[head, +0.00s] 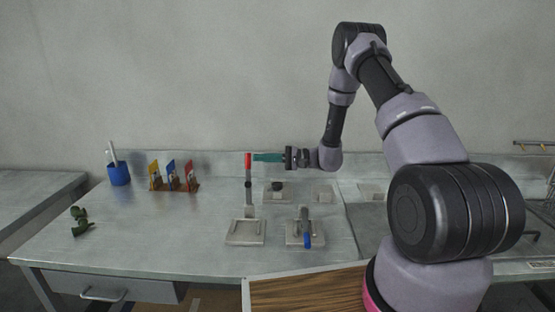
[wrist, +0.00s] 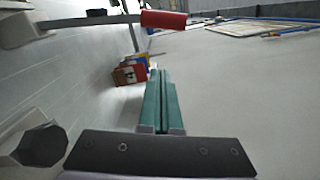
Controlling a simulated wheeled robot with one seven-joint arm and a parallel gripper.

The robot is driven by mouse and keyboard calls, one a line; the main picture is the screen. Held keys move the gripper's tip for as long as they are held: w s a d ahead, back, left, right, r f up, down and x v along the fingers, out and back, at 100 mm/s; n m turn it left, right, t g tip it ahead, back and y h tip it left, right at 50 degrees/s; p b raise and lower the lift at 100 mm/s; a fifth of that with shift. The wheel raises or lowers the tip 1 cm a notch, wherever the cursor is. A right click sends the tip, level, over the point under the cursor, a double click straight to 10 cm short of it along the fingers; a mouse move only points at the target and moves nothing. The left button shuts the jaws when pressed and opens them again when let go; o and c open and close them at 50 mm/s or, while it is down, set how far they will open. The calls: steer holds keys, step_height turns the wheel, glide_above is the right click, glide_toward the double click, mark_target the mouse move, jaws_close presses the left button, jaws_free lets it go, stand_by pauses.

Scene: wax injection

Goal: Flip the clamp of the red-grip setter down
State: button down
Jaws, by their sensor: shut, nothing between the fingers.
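The red-grip setter has a flat pale base (head: 245,232) on the table, and its lever stands upright with the red grip (head: 248,160) at the top. In the wrist view the red grip (wrist: 163,19) and its metal lever lie across the top of the picture. My gripper (head: 256,157) has long teal fingers and is shut with nothing between them. Its tips are at about the height of the red grip, just right of it in the head view. In the wrist view the fingertips (wrist: 160,72) show a gap to the grip.
A second setter with a blue grip (head: 308,241) stands to the right, its lever low. Small pale blocks (head: 322,192) sit behind. Colored holders (head: 172,177), a blue cup (head: 119,174) and green pieces (head: 79,222) are at the left. The left-middle table is clear.

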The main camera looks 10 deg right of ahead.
mark_target(248, 179)
steer(key=shift+s+a+r, duration=0.2)
steer(key=shift+s+a, duration=0.05)
steer(key=shift+s, duration=0.35)
steer(key=shift+s+a+r, duration=0.15)
steer(key=shift+s+a, duration=0.1)
steer(key=shift+s, duration=0.35)
steer(key=shift+s+a+r, duration=0.2)
steer(key=shift+s+a, duration=0.05)
steer(key=shift+s, duration=0.35)
